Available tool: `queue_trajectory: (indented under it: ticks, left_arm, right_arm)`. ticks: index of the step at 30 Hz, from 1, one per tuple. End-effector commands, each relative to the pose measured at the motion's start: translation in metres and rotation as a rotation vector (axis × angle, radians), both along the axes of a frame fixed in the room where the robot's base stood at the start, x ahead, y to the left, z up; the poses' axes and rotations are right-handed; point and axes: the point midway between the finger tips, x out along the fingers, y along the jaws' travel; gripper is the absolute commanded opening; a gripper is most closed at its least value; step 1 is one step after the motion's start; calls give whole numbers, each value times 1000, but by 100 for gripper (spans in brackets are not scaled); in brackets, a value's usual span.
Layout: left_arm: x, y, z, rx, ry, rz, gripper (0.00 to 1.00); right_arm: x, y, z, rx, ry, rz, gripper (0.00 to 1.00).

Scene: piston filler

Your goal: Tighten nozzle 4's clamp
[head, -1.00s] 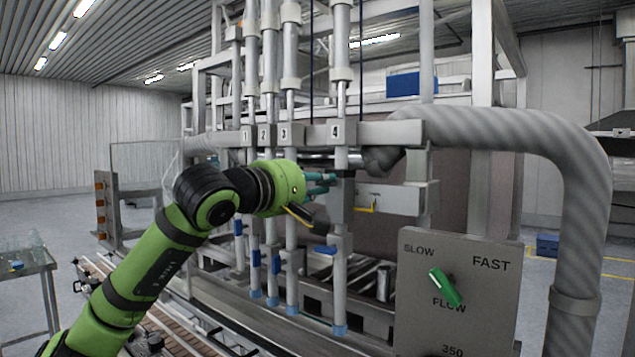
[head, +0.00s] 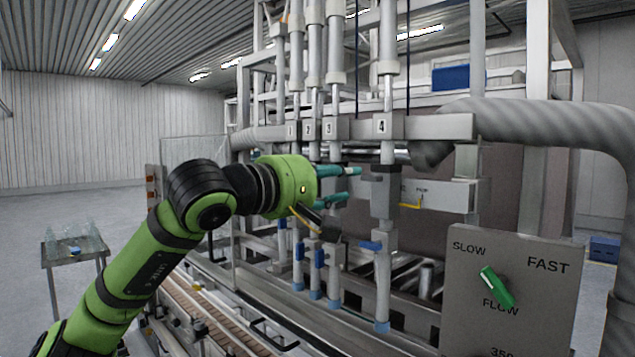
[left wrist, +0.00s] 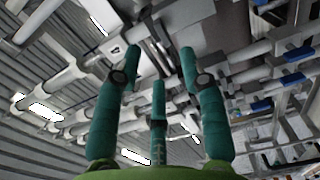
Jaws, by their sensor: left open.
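Nozzle 4 (head: 382,245) is a grey upright tube below the number plate 4 (head: 381,127). A dark band and a grey block (head: 383,190) sit on its upper part, with a small grey knob (head: 371,178) on the left side; I take this to be the clamp, but cannot tell how tight it is. My left gripper (head: 352,184) is open and empty, its teal fingers spread just left of the block and pointing at it. In the left wrist view, the gripper (left wrist: 160,65) shows three spread fingers with nothing between them, and plate 4 (left wrist: 115,49) is beyond. My right gripper is not visible.
Nozzles 1 to 3 stand behind and left of nozzle 4, with blue-handled valves. A control panel (head: 515,300) with a green knob (head: 497,287) stands at the front right. A thick grey pipe (head: 560,120) curves over it. A conveyor (head: 195,305) runs below my arm.

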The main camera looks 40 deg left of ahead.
Motion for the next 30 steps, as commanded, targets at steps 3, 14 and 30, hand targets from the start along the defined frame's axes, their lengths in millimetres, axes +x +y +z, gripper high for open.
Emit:
queue_trajectory:
  ticks: [3, 14, 30]
  left_arm:
    - [-23, 3, -1, 5, 3, 6, 41]
    - [-48, 3, 0, 1, 0, 0, 41]
    - [-48, 3, 0, 0, 0, 0, 41]
  right_arm:
    - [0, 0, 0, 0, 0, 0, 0]
    - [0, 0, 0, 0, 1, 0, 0]
    - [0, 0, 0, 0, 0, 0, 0]
